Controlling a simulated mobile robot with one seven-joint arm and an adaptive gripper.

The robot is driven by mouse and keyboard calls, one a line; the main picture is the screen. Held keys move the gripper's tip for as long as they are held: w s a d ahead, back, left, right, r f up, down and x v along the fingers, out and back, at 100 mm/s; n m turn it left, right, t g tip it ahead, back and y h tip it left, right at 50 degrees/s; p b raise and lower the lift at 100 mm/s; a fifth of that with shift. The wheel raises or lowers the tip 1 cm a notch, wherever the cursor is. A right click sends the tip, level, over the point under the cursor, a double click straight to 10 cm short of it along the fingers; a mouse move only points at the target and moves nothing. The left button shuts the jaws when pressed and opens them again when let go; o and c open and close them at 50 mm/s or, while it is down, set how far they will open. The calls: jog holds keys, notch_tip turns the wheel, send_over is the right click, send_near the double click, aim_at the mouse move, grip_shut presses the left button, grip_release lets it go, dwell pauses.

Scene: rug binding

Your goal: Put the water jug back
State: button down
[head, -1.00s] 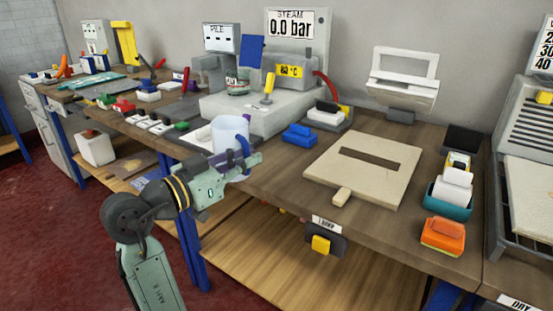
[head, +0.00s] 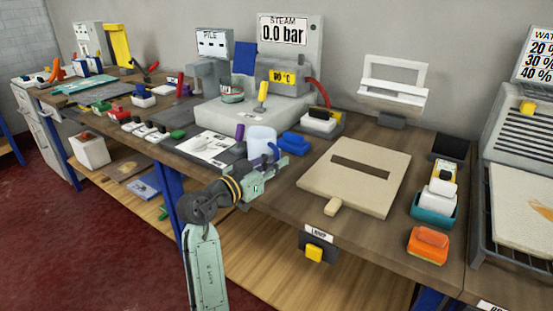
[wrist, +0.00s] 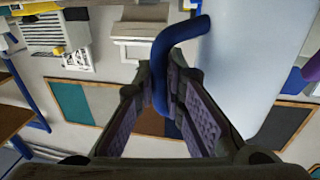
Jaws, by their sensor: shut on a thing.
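The water jug (head: 262,141) is a pale, translucent vessel with a blue handle. In the head view it is upright at the front of the bench, left of the beige board. My gripper (head: 268,165) is shut on its handle from the front. In the wrist view the blue handle (wrist: 170,62) runs between the fingers of my gripper (wrist: 163,88), and the jug body fills the upper right. I cannot tell whether the jug's bottom touches the bench.
A blue block (head: 293,143) stands close behind the jug on the right. The beige slotted board (head: 375,191) lies to the right. A printed sheet (head: 207,146) lies left of the jug, before the steam unit (head: 225,114). An orange block (head: 428,245) sits near the front edge.

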jog(key=shift+f+b, duration=0.3)
jog(key=shift+b, duration=0.05)
jog(key=c, duration=1.7)
grip_release()
jog(key=shift+o, duration=0.2)
jog(key=shift+r, duration=0.1)
jog(key=shift+r+p, duration=0.15)
jog(key=shift+p, duration=0.15)
jog(key=shift+s+a, duration=0.2)
jog(key=shift+a, duration=0.05)
jog(key=b+v, duration=0.3)
jog(key=v, duration=0.8)
jog(key=shift+s+a+b, duration=0.15)
jog(key=shift+b, duration=0.15)
